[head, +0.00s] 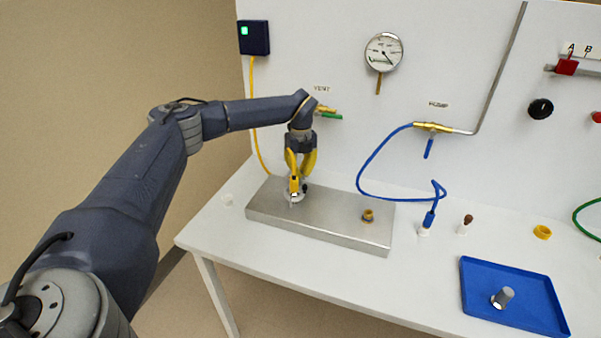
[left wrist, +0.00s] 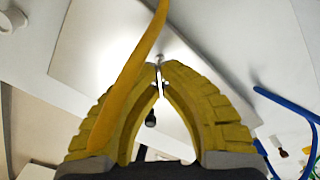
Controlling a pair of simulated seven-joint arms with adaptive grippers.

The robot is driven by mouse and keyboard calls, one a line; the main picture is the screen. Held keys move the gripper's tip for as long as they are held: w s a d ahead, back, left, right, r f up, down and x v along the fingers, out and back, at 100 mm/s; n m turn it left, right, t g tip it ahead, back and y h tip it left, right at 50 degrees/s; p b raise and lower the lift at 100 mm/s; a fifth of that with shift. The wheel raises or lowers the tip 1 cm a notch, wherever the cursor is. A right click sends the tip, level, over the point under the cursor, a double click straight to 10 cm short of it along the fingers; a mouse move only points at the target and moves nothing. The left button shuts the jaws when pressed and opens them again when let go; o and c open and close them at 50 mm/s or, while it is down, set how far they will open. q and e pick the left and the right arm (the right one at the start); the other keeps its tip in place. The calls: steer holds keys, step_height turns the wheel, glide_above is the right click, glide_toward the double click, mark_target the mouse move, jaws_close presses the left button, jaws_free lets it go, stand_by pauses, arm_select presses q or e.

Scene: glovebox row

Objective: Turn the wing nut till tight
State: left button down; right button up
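My left gripper (head: 295,190) points down at the left part of a steel block (head: 320,228). Its yellow fingers nearly meet at the tips, and a small silver piece, the wing nut (head: 294,198), shows at them just above the block. In the left wrist view the fingertips (left wrist: 162,70) close on a thin bright metal part of the wing nut (left wrist: 162,80). The fingers hide most of its shape, and I cannot tell how tight it sits. My right gripper is not in view.
A brass fitting (head: 367,215) stands on the block's right part. A yellow cable (head: 257,120) hangs behind my gripper; a yellow strip crosses the left wrist view. A blue hose (head: 372,160) loops to the right. A blue tray (head: 480,300) holds a grey cylinder (head: 504,296).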

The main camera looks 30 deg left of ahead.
arm_select(q)
steer(key=m, duration=0.7)
steer(key=shift+w+d, duration=0.1)
steer(key=m, duration=0.6)
steer(key=shift+d+m, duration=0.15)
steer(key=shift+m, duration=0.25)
steer(key=m, duration=0.3)
steer(key=shift+m, duration=0.3)
steer(key=m, duration=0.3)
steer(key=shift+d+m, duration=0.1)
steer(key=shift+m, duration=0.2)
steer(key=m, duration=0.6)
steer(key=shift+s+d, duration=0.1)
steer(key=shift+s, duration=0.1)
steer(key=shift+m, duration=0.3)
steer(key=c, duration=1.6)
jaws_free()
steer(key=shift+r, duration=0.1)
